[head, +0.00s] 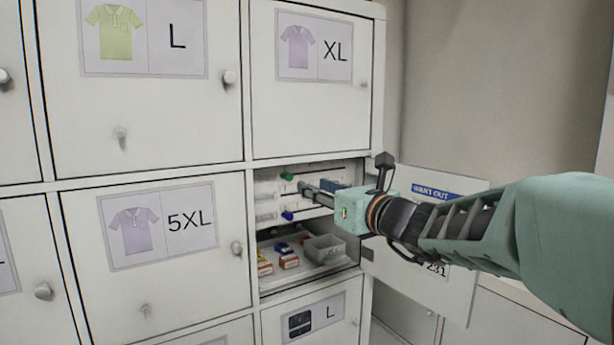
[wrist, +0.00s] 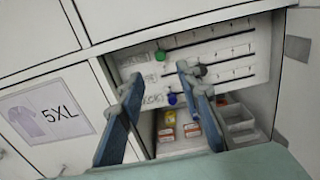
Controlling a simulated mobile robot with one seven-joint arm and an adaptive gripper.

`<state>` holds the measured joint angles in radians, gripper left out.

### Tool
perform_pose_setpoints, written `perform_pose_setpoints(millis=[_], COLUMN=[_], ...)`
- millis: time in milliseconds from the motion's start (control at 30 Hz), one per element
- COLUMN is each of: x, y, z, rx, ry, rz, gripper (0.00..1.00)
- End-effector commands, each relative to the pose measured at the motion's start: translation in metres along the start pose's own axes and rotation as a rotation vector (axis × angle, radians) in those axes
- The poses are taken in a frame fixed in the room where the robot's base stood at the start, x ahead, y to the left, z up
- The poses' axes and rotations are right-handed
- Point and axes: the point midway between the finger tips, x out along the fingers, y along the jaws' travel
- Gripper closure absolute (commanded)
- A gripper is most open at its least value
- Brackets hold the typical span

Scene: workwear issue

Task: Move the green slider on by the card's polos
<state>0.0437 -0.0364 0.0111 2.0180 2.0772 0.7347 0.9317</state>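The green slider (head: 287,176) sits near the left end of the top track on a white panel (wrist: 232,70) inside an open locker. It also shows in the wrist view (wrist: 160,56), above and between my fingertips. A blue slider (wrist: 172,98) is on a lower track; it shows in the head view too (head: 287,215). My gripper (wrist: 158,80) is open, its fingers apart on either side of the sliders' left ends; I cannot tell whether it touches the panel. The card (head: 437,192) on the open door reads "WENT OUT" and is largely hidden behind my arm.
Below the panel, a shelf holds small orange-and-white boxes (head: 289,261) and a grey divided tray (head: 324,248). The open door (head: 455,287) stands to the right, close to my arm. Closed lockers with shirt labels, including 5XL (head: 160,225), surround the opening.

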Motion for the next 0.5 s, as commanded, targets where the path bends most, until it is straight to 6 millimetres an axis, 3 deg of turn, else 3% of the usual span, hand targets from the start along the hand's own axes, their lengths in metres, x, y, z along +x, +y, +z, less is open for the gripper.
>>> perform_pose_setpoints(millis=[500], x=[0.08], y=[0.001], z=[0.0], rx=[0.001], ry=[0.003], rz=[0.002], gripper=[0.68])
